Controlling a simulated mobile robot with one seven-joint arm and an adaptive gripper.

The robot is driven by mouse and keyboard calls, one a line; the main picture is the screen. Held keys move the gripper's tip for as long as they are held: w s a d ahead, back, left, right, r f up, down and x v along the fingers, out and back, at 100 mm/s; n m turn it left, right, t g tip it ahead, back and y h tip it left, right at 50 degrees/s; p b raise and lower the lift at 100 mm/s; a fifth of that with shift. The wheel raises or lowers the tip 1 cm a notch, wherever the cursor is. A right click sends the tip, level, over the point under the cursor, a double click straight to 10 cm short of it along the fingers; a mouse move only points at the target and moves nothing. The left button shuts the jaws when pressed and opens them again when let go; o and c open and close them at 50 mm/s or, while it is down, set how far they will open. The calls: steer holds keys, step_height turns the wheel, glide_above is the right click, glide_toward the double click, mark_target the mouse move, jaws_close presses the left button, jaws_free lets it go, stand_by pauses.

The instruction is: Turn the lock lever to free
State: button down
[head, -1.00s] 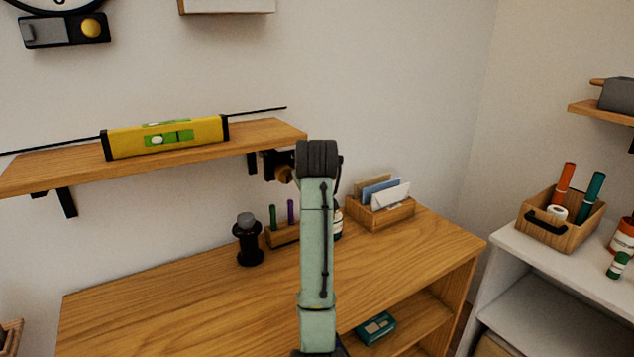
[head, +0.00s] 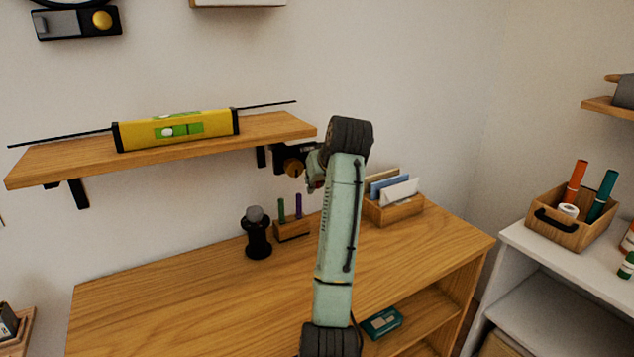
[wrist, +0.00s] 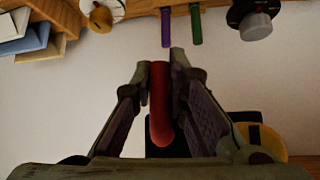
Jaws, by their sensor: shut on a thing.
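A red lever (wrist: 160,110) shows in the middle of the wrist view. My gripper (wrist: 163,68) is shut on it, with one finger on each side. A black body (wrist: 170,148) lies behind the lever, with a yellow-brown round knob (wrist: 270,140) to its right, partly covered by my gripper. In the head view, this black fitting with its knob (head: 293,167) sits on the wall below the shelf's right end. My gripper there is small and mostly hidden beside my arm, so the lever's exact angle cannot be read.
A wooden shelf (head: 60,170) holds a yellow spirit level (head: 205,125). On the desk (head: 190,300) below stand a black-and-grey pedestal object (head: 257,235), a pen block (head: 292,230) and a letter holder (head: 400,212). The desk's front left is clear.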

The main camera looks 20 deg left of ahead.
steer(key=c, duration=1.6)
jaws_free()
steer(key=shift+o, duration=0.2)
steer(key=shift+r, duration=0.1)
steer(key=shift+s+d+r, duration=0.15)
steer(key=shift+s+r, duration=0.05)
steer(key=s+d, duration=0.8)
steer(key=s, duration=0.1)
steer(key=shift+s+r, duration=0.15)
